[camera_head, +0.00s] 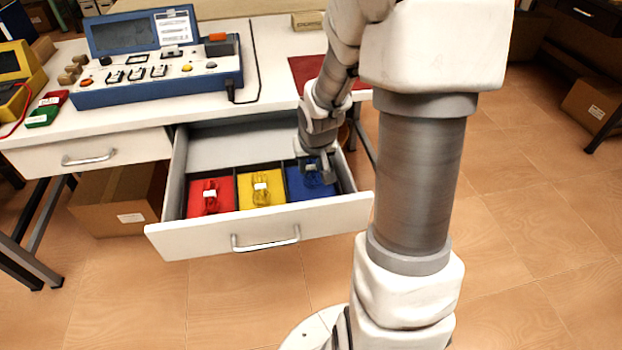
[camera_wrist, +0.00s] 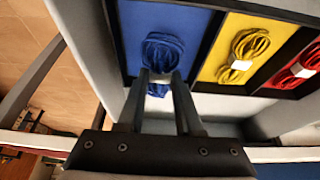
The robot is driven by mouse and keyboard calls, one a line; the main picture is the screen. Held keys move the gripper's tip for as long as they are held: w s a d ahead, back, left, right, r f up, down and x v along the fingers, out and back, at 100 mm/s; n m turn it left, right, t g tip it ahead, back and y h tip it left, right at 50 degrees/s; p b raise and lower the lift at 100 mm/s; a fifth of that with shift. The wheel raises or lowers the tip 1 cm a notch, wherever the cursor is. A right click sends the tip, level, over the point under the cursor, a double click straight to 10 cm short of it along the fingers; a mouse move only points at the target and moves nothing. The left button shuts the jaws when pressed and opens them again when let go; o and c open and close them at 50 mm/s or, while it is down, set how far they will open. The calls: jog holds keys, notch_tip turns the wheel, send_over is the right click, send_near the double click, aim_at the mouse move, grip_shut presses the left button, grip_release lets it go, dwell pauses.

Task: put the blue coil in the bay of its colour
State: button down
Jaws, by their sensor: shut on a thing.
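The blue coil (camera_wrist: 163,50) is between the fingertips of my gripper (camera_wrist: 160,78), which is shut on it. In the head view my gripper (camera_head: 322,168) points down into the open drawer, at its right-hand blue bay (camera_head: 322,191). The coil is over or in this bay, which also shows in the wrist view (camera_wrist: 138,16). I cannot tell whether the coil touches the bay floor. My fingers hide part of the coil.
The open drawer (camera_head: 213,240) also has a red bay with a red coil (camera_head: 210,198) and a yellow bay with a yellow coil (camera_head: 261,190). Dark dividers separate the bays. A blue instrument (camera_head: 160,85) stands on the white bench above.

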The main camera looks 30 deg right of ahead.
aim_at(312, 171)
jog(key=shift+f+b, duration=0.85)
jog(key=shift+f, duration=0.95)
jog(key=shift+f, duration=0.1)
jog(key=shift+f, duration=0.15)
jog(key=c, duration=0.6)
grip_release()
jog(key=shift+r, duration=0.4)
jog(key=p+v, duration=0.6)
jog(key=v, duration=0.4)
jog(key=shift+r, duration=0.25)
jog(key=shift+s+a+r+p, duration=0.1)
jog(key=shift+s+r+p, duration=0.35)
jog(key=shift+r, duration=0.15)
